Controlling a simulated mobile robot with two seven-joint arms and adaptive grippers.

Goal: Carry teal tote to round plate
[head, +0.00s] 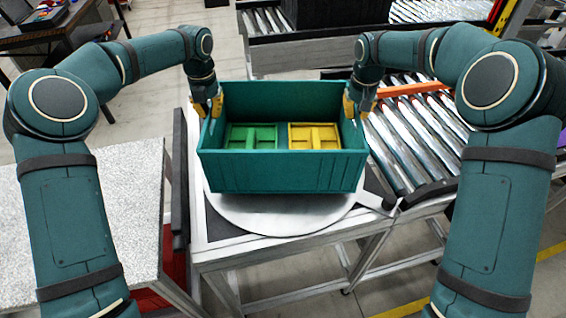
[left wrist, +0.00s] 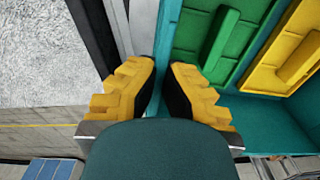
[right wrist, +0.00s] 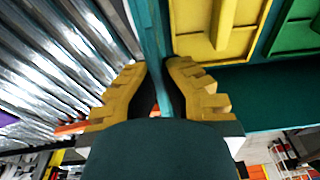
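The teal tote (head: 282,172) is upright over the round plate (head: 285,220), whose grey front and side rim show below it. I cannot tell whether its base touches the plate. A green insert (head: 250,137) and a yellow insert (head: 315,136) lie inside the tote. My left gripper (head: 212,108) is shut on the tote's left wall, one finger on each side, as the left wrist view (left wrist: 161,75) shows. My right gripper (head: 352,106) is shut on the right wall, which runs between its fingers in the right wrist view (right wrist: 157,75).
The plate lies on a metal-framed stand (head: 225,252). A roller conveyor (head: 415,140) with an orange bar (head: 413,89) is at the right. A speckled light table (head: 95,215) is at the left. Another conveyor (head: 275,50) with a dark box (head: 315,12) is behind.

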